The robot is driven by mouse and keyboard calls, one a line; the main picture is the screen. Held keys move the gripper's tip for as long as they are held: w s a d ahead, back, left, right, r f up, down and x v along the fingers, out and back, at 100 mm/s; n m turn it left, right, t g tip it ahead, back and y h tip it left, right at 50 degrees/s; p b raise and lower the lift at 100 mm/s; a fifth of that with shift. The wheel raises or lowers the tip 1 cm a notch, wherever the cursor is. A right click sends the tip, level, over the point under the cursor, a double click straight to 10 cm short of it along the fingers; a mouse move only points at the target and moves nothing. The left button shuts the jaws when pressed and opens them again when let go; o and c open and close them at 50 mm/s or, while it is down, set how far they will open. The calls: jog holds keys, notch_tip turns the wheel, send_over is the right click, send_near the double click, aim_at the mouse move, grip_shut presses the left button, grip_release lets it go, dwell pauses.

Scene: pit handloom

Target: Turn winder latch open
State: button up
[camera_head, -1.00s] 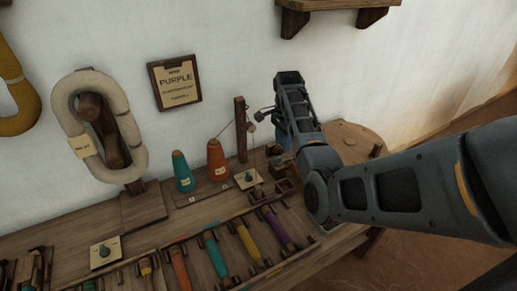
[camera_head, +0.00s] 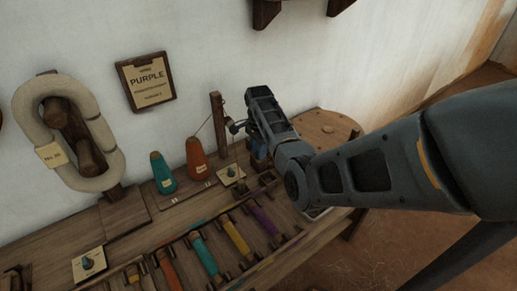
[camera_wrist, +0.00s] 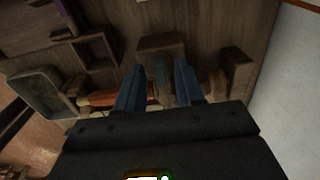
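My gripper (camera_head: 259,150) is at the right end of the bench, just right of an upright wooden post (camera_head: 217,125), pointing down. In the wrist view its two blue fingers (camera_wrist: 157,88) stand apart. Between them is a small grey-green upright piece (camera_wrist: 160,80), which may be the winder latch; I cannot tell whether the fingers touch it. A wooden block (camera_wrist: 160,48) is just beyond the fingertips. A reddish spindle or bobbin (camera_wrist: 100,98) lies crosswise beside the left finger. In the head view my arm and gripper hide most of the winder.
A teal cone (camera_head: 162,173) and an orange cone (camera_head: 197,160) stand left of the post. Several coloured bobbins, including a yellow one (camera_head: 236,238), lie along the front. A round wooden top (camera_head: 325,128) is behind right.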

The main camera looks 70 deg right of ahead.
grip_shut()
dwell(0.6)
jog(key=n+p, duration=0.1)
jog(key=n, duration=0.2)
jog(key=shift+r+n, duration=0.1)
jog(key=shift+n, duration=0.3)
jog(key=n+p, duration=0.1)
jog(key=n, duration=0.4)
jog(key=shift+n+p, duration=0.3)
jog(key=shift+p, duration=0.1)
jog(key=n, duration=0.4)
jog(key=shift+p, duration=0.35)
jog(key=shift+n, duration=2.4)
